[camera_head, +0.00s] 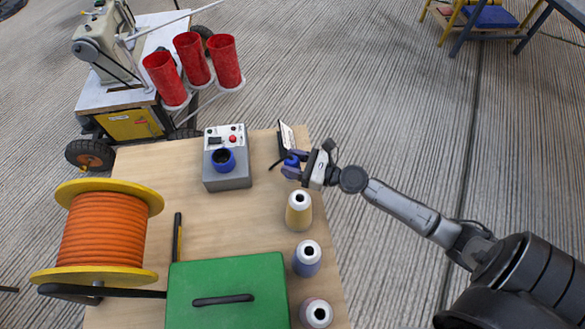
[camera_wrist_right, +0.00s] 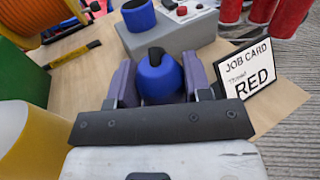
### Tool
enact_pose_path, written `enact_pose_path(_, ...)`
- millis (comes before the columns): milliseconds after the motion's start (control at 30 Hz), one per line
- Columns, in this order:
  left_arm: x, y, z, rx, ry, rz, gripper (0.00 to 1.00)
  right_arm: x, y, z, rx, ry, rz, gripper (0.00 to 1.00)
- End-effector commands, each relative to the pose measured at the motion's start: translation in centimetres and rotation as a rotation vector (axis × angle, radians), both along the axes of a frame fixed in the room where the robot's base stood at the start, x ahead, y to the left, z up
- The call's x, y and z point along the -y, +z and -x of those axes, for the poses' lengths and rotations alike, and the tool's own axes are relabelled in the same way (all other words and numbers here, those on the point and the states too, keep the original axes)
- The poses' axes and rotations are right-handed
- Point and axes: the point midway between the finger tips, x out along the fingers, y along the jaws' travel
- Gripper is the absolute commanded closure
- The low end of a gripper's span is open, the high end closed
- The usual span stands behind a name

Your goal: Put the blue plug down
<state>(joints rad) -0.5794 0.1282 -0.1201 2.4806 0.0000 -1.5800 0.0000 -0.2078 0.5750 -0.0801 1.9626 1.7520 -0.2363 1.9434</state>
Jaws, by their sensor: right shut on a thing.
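The blue plug (camera_wrist_right: 160,78) sits between the two purple fingers of my right gripper (camera_wrist_right: 158,84), which is shut on it. In the head view the plug (camera_head: 293,161) and my right gripper (camera_head: 296,163) show near the right back edge of the wooden table (camera_head: 262,215). A black tip shows on top of the plug in the wrist view. Whether the plug touches the table cannot be told. A grey box (camera_head: 228,181) with a blue round socket (camera_head: 223,160) stands to the left of the gripper, apart from it. My left gripper is not in view.
A job card reading RED (camera_wrist_right: 248,69) stands close beside my right gripper. A yellow cone spool (camera_head: 299,211) stands just in front. Other spools, a green case (camera_head: 228,283) and an orange cable reel (camera_head: 103,233) stand on the table. Bare wood lies between box and case.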

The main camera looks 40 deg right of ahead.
Motion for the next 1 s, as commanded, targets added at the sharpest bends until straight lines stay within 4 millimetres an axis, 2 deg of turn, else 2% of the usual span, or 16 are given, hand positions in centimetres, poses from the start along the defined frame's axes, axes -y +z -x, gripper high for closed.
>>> enact_pose_path(33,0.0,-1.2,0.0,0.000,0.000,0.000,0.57,0.0,-1.3,0.0,0.000,-0.001,0.000,0.82)
enact_pose_path(133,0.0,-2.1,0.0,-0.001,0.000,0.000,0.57,0.0,-2.3,0.0,0.000,-0.001,0.000,0.82)
enact_pose_path(600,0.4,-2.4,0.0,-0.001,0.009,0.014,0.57,0.0,-2.7,0.0,0.000,0.000,-0.001,0.82)
enact_pose_path(633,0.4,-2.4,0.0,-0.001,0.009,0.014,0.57,0.0,-2.7,0.0,0.000,0.000,-0.001,0.54)
enact_pose_path(900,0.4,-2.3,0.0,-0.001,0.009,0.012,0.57,0.0,-2.6,0.0,0.000,0.000,0.000,0.29)
enact_pose_path(1000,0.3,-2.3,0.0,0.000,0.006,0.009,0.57,0.0,-2.6,0.0,0.000,0.000,0.000,0.29)
